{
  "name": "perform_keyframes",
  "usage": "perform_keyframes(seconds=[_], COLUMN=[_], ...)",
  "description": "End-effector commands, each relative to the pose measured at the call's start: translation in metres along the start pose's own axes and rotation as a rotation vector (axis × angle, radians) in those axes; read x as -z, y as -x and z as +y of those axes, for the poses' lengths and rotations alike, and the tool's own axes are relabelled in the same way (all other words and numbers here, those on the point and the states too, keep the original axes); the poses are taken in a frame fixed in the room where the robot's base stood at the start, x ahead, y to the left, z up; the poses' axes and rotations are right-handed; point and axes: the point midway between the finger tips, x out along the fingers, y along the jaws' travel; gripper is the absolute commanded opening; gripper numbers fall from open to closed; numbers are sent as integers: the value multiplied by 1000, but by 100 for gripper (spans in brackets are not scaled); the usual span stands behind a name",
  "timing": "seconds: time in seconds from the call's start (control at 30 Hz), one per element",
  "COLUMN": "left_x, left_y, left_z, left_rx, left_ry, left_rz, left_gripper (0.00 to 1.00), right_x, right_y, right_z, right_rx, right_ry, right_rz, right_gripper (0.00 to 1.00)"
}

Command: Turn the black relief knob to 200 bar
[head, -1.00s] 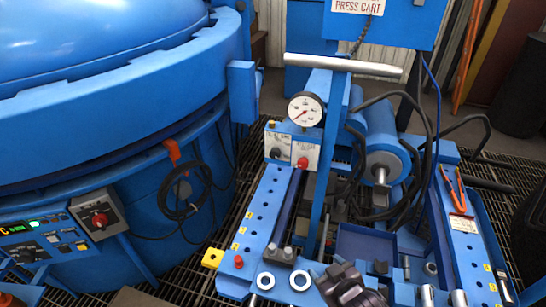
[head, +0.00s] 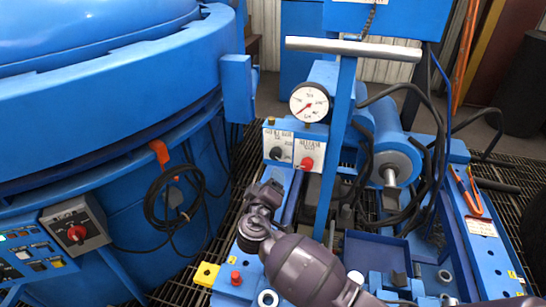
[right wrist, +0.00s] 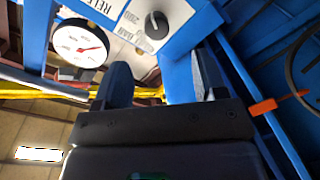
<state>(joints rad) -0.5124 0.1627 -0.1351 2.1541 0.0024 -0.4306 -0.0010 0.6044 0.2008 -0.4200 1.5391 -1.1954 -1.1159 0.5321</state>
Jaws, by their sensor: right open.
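The black relief knob (head: 276,153) is on the left half of a white-faced panel (head: 291,130) below the gauge. It also shows in the right wrist view (right wrist: 157,25), beyond the fingertips, with a "200 BAR" label beside it. My right gripper (head: 266,190) is below and slightly left of the knob, apart from it. In the right wrist view its two fingers (right wrist: 165,72) are spread, with nothing between them. The knob's exact setting is too small to read. My left gripper is out of view.
A red knob (head: 307,163) sits right of the black one. A round gauge (head: 309,103) with a red needle stands above. The blue post (head: 337,140) rises close on the right. The furnace (head: 120,90) and its hung black cable (head: 172,200) are left.

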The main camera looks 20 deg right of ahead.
Motion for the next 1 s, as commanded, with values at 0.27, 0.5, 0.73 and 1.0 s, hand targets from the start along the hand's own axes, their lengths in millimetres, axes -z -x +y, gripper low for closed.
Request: perform_keyframes(seconds=[0.27,0.5,0.73,1.0], left_x=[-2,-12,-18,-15], left_y=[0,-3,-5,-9], left_z=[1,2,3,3], left_rx=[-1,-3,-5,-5], left_ry=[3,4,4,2], left_rz=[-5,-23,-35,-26], left_gripper=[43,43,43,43], right_x=[9,9,9,10], right_y=[-18,-58,-92,-110], right_z=[3,3,4,6], right_rx=[-38,-37,-34,-34], right_ry=[4,4,3,1], right_rz=[14,13,11,13], right_gripper=[65,65,65,65])
